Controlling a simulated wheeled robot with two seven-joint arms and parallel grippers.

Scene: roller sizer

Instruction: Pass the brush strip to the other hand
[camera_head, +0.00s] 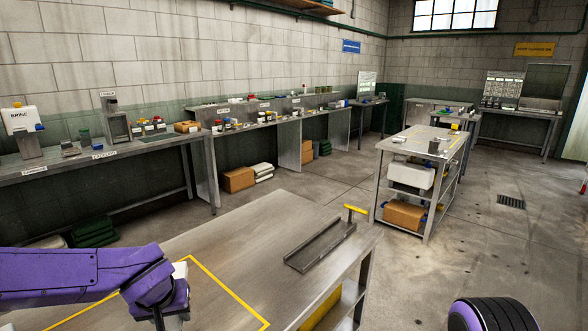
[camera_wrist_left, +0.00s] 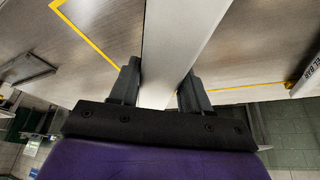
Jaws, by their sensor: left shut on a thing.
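My left gripper (camera_wrist_left: 160,80) is shut on a long, pale grey bar, which I take to be the brush strip (camera_wrist_left: 178,40). The bar runs between the two dark fingers and out of the top of the left wrist view. No bristles can be made out. In the head view my left gripper (camera_head: 162,297) is at the lower left, above the workbench. A small pale piece of the held strip (camera_head: 180,271) shows beside it; the rest is hidden by the wrist or cut off. My right gripper is not in view.
The metal workbench (camera_head: 225,243) has a yellow outlined area at its left. A grey metal channel (camera_head: 320,246) lies at its right, with a yellow-handled tool (camera_head: 355,209) at the far edge. A shelved cart (camera_head: 428,180) stands beyond. The bench middle is clear.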

